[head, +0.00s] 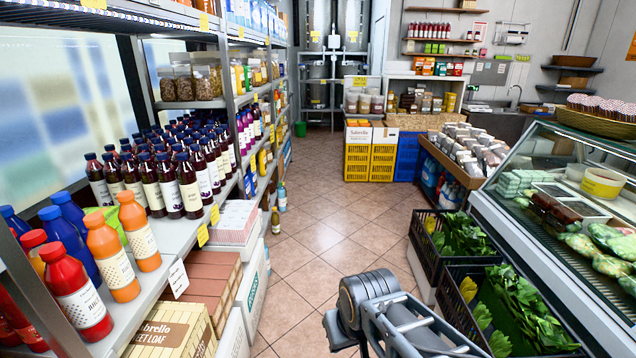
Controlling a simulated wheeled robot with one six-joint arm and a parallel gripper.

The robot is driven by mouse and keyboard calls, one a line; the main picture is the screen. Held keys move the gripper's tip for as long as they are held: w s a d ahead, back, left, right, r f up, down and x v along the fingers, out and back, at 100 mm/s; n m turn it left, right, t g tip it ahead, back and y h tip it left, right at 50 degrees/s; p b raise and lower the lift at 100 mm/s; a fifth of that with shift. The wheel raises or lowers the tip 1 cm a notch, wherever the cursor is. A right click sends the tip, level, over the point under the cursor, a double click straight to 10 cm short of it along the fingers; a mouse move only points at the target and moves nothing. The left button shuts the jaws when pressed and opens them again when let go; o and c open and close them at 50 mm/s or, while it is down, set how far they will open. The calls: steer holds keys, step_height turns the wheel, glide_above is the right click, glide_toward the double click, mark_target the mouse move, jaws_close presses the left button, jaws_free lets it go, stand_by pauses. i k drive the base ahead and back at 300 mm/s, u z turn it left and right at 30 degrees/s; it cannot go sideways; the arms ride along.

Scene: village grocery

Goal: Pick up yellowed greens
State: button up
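Two black crates of leafy greens stand at the right, below the glass counter. The near crate (455,318) holds dark green bunches (520,310) and, at its left side, a yellowed leaf bunch (468,289). Paler yellow-green leaves (500,343) show lower down, close to my arm. The far crate (424,247) holds green bunches (462,236) and a yellowed leaf (430,223) at its left. My grey arm reaches in at the bottom centre, left of the near crate. Its metal end part runs out of the picture; I cannot make out fingertips or anything held.
A glass-fronted chilled counter (530,225) borders the crates on the right. Shelving with bottles and jars (190,185) lines the left. A bottle (275,220) stands on the floor by it. The tiled aisle (325,235) between is clear.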

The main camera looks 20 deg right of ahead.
mark_target(468, 289)
steer(key=z, duration=0.15)
steer(key=i, duration=2.05)
steer(key=z, duration=1.3)
steer(key=i, duration=1.15)
steer(key=z, duration=1.4)
steer(key=i, duration=0.6)
steer(key=z, duration=0.35)
